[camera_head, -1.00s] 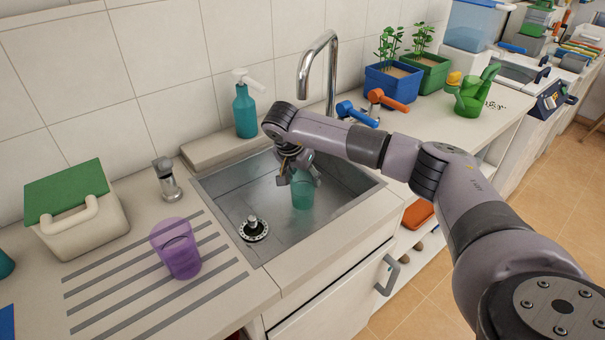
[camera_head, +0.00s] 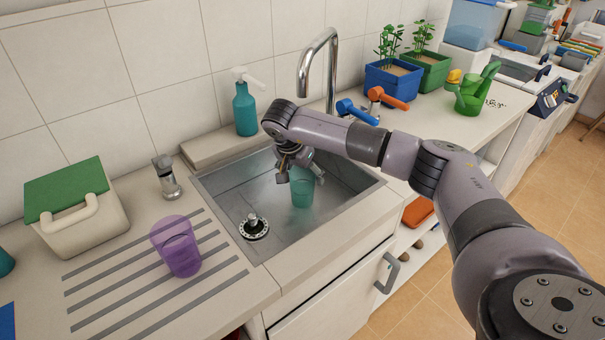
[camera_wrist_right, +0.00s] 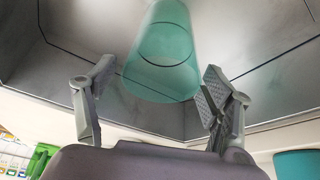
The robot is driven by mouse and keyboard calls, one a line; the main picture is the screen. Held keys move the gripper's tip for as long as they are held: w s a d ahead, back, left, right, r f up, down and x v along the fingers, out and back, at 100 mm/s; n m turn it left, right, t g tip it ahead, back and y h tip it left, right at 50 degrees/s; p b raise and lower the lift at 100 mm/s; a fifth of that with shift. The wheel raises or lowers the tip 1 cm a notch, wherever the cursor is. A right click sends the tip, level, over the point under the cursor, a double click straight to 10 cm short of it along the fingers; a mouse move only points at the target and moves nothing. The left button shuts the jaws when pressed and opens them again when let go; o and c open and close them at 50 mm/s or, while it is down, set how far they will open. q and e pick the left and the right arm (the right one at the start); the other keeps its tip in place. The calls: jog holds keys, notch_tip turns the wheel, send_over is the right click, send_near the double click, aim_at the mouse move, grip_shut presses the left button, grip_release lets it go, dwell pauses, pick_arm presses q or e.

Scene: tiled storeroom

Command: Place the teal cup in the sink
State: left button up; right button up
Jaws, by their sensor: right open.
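The teal cup (camera_head: 302,192) stands inside the metal sink (camera_head: 225,195), in its right part in the head view. It also shows in the right wrist view (camera_wrist_right: 163,55), beyond and between the fingers. My right gripper (camera_head: 299,178) is down over the sink by the cup. Its fingers (camera_wrist_right: 150,90) are spread and empty, with a gap on the left side of the cup and the right finger close to it. Whether that finger touches the cup I cannot tell. My left gripper is in neither view.
A curved faucet (camera_head: 320,60) rises behind the sink. A purple cup (camera_head: 177,248) stands on the striped drainboard to the left, near a green-lidded box (camera_head: 78,215). A teal soap bottle (camera_head: 245,110) stands behind the sink. A drain plug (camera_head: 253,226) sits in the sink floor.

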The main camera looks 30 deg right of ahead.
jog(key=b+v, duration=0.1)
jog(key=v, duration=1.1)
